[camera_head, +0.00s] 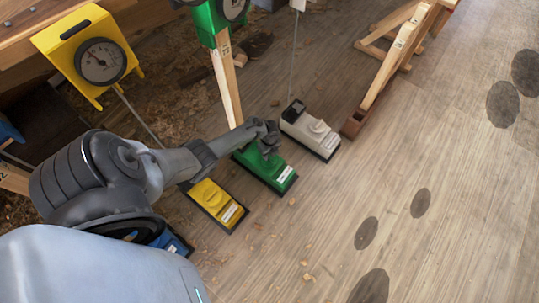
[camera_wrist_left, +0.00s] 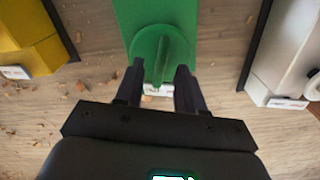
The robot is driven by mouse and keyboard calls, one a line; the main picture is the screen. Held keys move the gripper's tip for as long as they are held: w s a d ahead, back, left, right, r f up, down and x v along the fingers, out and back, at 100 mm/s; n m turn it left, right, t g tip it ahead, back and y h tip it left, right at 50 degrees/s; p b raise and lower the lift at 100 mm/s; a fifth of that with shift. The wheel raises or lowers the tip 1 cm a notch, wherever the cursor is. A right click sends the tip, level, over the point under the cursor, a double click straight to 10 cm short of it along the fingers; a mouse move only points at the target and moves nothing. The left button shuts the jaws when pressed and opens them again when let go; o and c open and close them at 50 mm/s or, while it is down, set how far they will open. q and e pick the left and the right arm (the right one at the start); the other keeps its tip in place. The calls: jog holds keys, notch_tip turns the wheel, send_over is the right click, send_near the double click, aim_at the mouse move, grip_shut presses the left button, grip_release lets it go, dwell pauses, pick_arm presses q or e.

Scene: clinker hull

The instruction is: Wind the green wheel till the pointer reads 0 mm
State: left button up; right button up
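The green wheel (camera_wrist_left: 163,48) is a round knob with a raised bar across it, on a green floor box (camera_head: 281,178). In the head view my gripper largely hides the wheel. My left gripper (camera_wrist_left: 160,80) is open at the near side of the wheel. Its two fingers stand apart, one on each side of the raised bar's near end, with gaps to the bar. It also shows over the green box in the head view (camera_head: 267,140). A green gauge (camera_head: 205,20) on a wooden post is cut off by the top edge. Its pointer reading cannot be made out. My right gripper is out of view.
A yellow box (camera_head: 217,203) stands to the left of the green one and a white box (camera_head: 311,131) to the right. A yellow gauge (camera_head: 101,62) hangs at upper left. Wooden trestle legs (camera_head: 390,65) stand at upper right.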

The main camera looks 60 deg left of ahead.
pick_arm(q)
jog(key=shift+w+f+b, duration=0.15)
jog(key=shift+f+b, duration=0.2)
jog(key=shift+f, duration=0.45)
jog(key=shift+c, duration=0.3)
grip_shut()
